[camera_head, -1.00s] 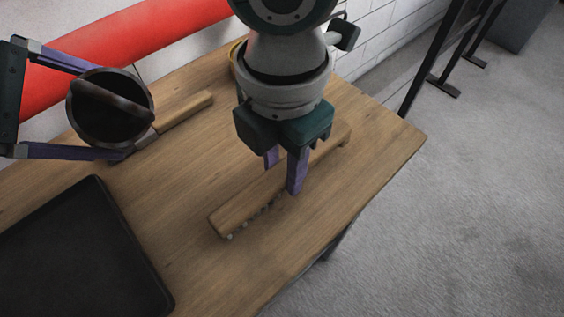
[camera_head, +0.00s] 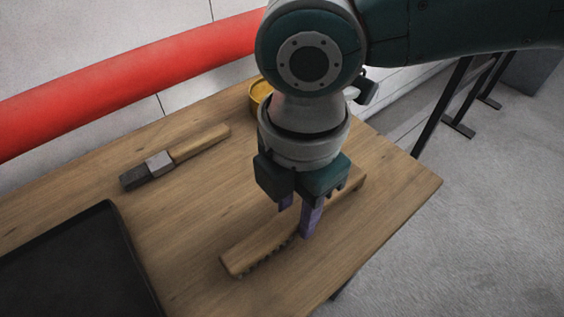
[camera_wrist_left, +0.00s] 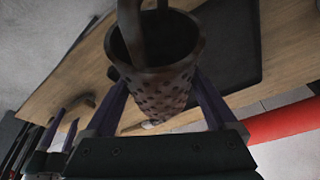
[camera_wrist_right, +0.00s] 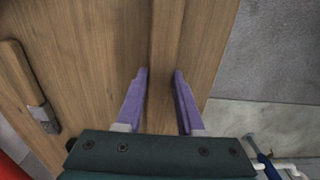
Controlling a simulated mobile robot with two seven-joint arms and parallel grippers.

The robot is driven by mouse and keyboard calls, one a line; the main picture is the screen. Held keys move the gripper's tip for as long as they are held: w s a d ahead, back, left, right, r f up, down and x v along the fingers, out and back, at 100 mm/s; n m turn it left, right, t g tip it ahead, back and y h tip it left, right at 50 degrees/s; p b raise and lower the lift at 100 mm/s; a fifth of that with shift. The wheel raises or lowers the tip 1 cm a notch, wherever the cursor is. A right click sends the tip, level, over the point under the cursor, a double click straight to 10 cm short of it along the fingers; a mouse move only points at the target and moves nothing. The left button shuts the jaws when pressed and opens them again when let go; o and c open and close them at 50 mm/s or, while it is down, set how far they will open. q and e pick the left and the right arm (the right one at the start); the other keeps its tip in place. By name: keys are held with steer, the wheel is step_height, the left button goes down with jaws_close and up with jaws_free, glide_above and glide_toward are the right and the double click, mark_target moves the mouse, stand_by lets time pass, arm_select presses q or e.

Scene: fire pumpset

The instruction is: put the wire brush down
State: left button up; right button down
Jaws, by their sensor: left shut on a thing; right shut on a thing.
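The wire brush (camera_head: 247,252) is a long wooden bar with dark bristles under its near edge. It lies low along the right part of the table, its bristles at or very close to the top; I cannot tell whether they touch. My right gripper (camera_head: 297,220) points down and is shut on the brush's middle; the brush bar (camera_wrist_right: 163,50) runs between both fingers in the right wrist view. My left gripper (camera_wrist_left: 158,88) is shut on a dark perforated basket (camera_wrist_left: 163,80) with a bar across its mouth, and is outside the head view.
The wooden table (camera_head: 190,215) holds a black tray (camera_head: 75,270) at left, a wooden-handled tool with a dark head (camera_head: 175,157) behind, and a yellow round container (camera_head: 260,92). A red pipe (camera_head: 130,82) runs behind. Bare wood lies between tray and brush.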

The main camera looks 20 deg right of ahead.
arm_select(q)
steer(key=shift+r, duration=0.15)
arm_select(e)
steer(key=shift+f, duration=0.4)
steer(key=c, duration=0.5)
jaws_free()
